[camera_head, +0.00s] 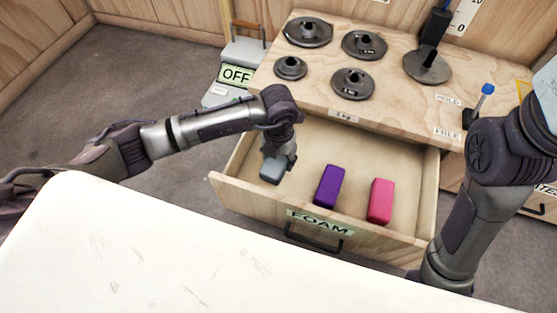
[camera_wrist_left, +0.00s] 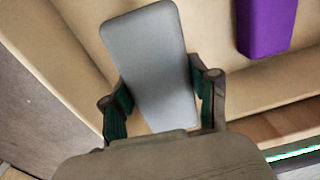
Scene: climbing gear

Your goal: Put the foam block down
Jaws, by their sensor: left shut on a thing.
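A grey foam block (camera_head: 272,170) is held by my left gripper (camera_head: 279,158) over the left part of the open drawer labelled FOAM (camera_head: 262,204). In the left wrist view the grey block (camera_wrist_left: 152,60) sits between the two fingers of the left gripper (camera_wrist_left: 160,100), which touch its sides. I cannot tell whether the block touches the drawer floor. A purple block (camera_head: 329,186) and a pink block (camera_head: 381,201) lie in the drawer to its right. The purple block also shows in the left wrist view (camera_wrist_left: 265,25). My right gripper is not in view.
Several dark round weights, one of them here (camera_head: 363,45), stand on the wooden top (camera_head: 400,105) behind the drawer. A grey box with an OFF sign (camera_head: 236,75) stands left of it. A white surface (camera_head: 150,250) fills the front left. Free drawer floor lies around the blocks.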

